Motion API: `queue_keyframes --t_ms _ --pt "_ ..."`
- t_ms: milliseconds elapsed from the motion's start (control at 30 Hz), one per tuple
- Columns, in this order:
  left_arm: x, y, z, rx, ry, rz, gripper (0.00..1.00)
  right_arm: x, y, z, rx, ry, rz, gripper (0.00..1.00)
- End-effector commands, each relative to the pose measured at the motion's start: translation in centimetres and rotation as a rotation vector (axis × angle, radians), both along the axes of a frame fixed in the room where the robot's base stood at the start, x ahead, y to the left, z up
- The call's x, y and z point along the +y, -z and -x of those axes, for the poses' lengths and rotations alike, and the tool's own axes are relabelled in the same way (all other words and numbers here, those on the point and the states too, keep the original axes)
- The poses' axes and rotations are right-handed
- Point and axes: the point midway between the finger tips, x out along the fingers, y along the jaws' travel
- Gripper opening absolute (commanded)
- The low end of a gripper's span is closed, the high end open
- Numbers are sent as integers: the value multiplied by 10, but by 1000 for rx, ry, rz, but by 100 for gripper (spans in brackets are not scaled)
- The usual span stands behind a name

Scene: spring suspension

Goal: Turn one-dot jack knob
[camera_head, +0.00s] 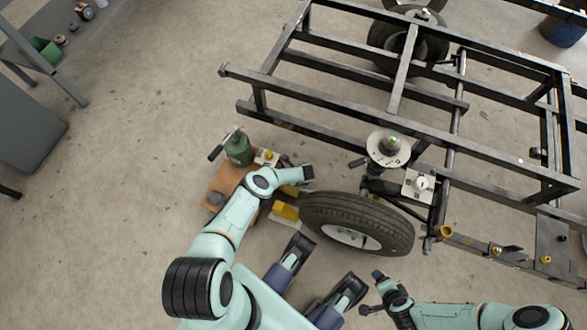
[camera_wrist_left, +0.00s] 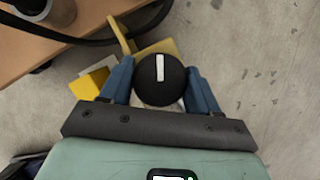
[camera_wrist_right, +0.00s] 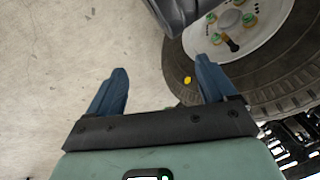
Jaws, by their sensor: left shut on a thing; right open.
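A round black knob (camera_wrist_left: 158,88) with a white line on top sits between the blue fingers of my left gripper (camera_wrist_left: 160,68) in the left wrist view. The gripper is shut on it, one finger on each side. A little of a pale surface shows below the knob. No dot mark can be made out. In the head view my left wrist hides the knob, just left of the tyre (camera_head: 357,222). My right gripper (camera_wrist_right: 160,82) is open and empty over the floor beside the wheel (camera_wrist_right: 236,35).
Yellow pieces (camera_wrist_left: 93,84) lie near the knob. A black frame (camera_head: 350,73) with a round spring mount (camera_head: 388,149) fills the right side.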

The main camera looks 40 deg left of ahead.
Motion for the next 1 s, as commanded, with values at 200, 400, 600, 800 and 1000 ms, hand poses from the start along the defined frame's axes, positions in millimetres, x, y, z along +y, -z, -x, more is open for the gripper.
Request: queue_keyframes --t_ms 200,400,600,800,1000 --pt "-1 2 0 2 -163 1 30 -2 17 18 59 3 -4 84" --pt "-1 2 0 2 -266 3 30 -4 26 28 95 5 -6 84" --pt "-2 2 0 3 -321 3 30 -4 31 34 114 5 -7 84" --pt "-2 2 1 2 -339 5 30 -4 32 36 120 6 -7 84" --pt "-2 2 0 2 -339 5 30 -5 32 36 120 5 -7 84"
